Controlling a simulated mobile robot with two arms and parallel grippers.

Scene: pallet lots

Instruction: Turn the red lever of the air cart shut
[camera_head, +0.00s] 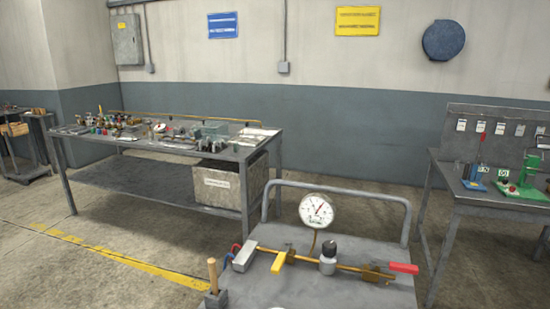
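The air cart (330,291) stands close in front of me at the bottom centre, a grey top with a tubular rail behind it. A brass pipe runs across it from left to right. The red lever (403,268) is at the pipe's right end and lies roughly along the pipe, pointing right. A yellow lever (279,262) is near the left end and points toward me. A round white gauge (316,210) with a red needle stands above the pipe. Neither of my grippers is in view.
A long workbench (180,152) with many small parts stands at the back left, with a grey box (226,185) under it. Another bench (497,206) with green and blue devices is at the right. A wooden handle (212,275) stands upright at the cart's left edge.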

